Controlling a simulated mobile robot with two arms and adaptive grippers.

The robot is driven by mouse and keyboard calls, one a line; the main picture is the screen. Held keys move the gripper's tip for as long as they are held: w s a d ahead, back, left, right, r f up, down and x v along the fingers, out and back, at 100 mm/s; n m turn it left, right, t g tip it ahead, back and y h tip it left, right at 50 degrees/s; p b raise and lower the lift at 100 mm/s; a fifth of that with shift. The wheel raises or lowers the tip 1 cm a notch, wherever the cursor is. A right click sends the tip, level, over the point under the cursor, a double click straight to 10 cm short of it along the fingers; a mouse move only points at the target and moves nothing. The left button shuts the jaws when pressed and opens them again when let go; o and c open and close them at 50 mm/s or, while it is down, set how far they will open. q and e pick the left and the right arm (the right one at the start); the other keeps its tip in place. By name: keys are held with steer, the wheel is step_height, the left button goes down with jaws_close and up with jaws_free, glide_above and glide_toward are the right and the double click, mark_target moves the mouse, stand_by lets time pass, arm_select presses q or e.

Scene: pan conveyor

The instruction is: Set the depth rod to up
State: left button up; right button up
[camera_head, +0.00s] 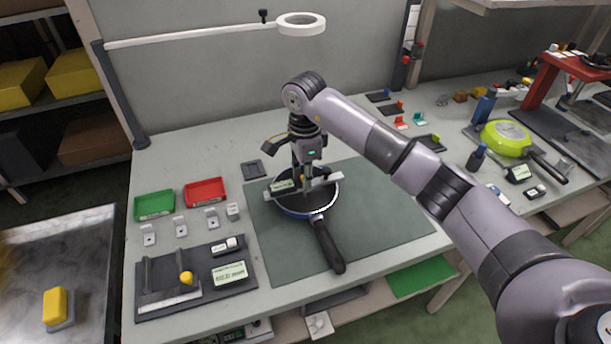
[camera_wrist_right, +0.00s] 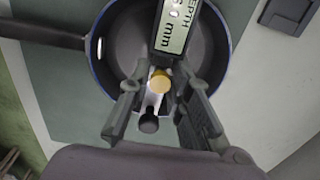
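A dark pan (camera_head: 292,208) with a blue rim and black handle lies on the green mat (camera_head: 390,215). A depth gauge lies across it, with a pale bar (camera_head: 327,181) and a display (camera_head: 282,186) reading DEPTH and mm in the wrist view (camera_wrist_right: 172,38). My right gripper (camera_head: 305,180) points down over the gauge. In the wrist view its fingers (camera_wrist_right: 162,82) stand apart on either side of a yellow knob (camera_wrist_right: 160,81). A black knob (camera_wrist_right: 149,123) also lies between them. I cannot tell whether either finger touches. The rod's lower end is hidden. My left gripper is out of view.
Left of the mat are a green tray (camera_head: 154,204), a red tray (camera_head: 205,192) and a dark board (camera_head: 150,309) with a labelled display. A ring lamp (camera_head: 301,24) hangs behind. A lime pan (camera_head: 505,138) lies on the right. The mat's right part is clear.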

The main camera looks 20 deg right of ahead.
steer(key=shift+r, duration=0.15)
steer(key=shift+r+p, duration=1.1)
steer(key=shift+r, duration=0.8)
steer(key=o, duration=0.4)
steer(key=shift+r+p, duration=1.4)
steer(key=shift+r, duration=1.05)
steer(key=shift+f, duration=0.1)
